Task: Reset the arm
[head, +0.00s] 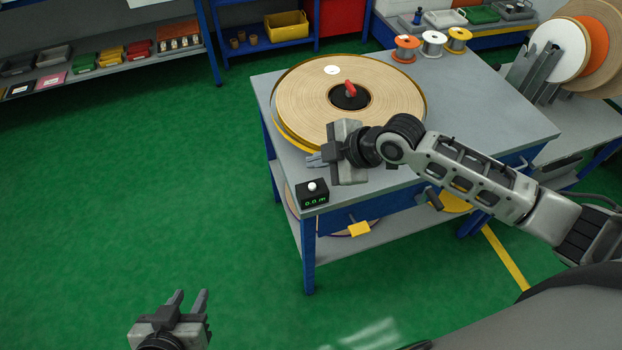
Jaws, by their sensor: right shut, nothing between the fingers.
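My right arm comes in from the right over the grey-topped table (480,100). Its gripper (314,160) points left, shut and empty, near the table's front left part, just above and behind a small black counter box. My left gripper (188,300) is low at the bottom left over the green floor. Its two fingers point up with a gap between them, open and empty. A large tan tape reel (300,95) lies flat on the table, with a red knob (350,89) at its hub. My right gripper and wrist hide part of its near edge.
The counter box (312,195) has a white button and green digits, at the table's front left corner. Small orange, white and yellow spools (433,43) stand at the back. More reels (590,45) stand on the right bench. The floor at left is clear.

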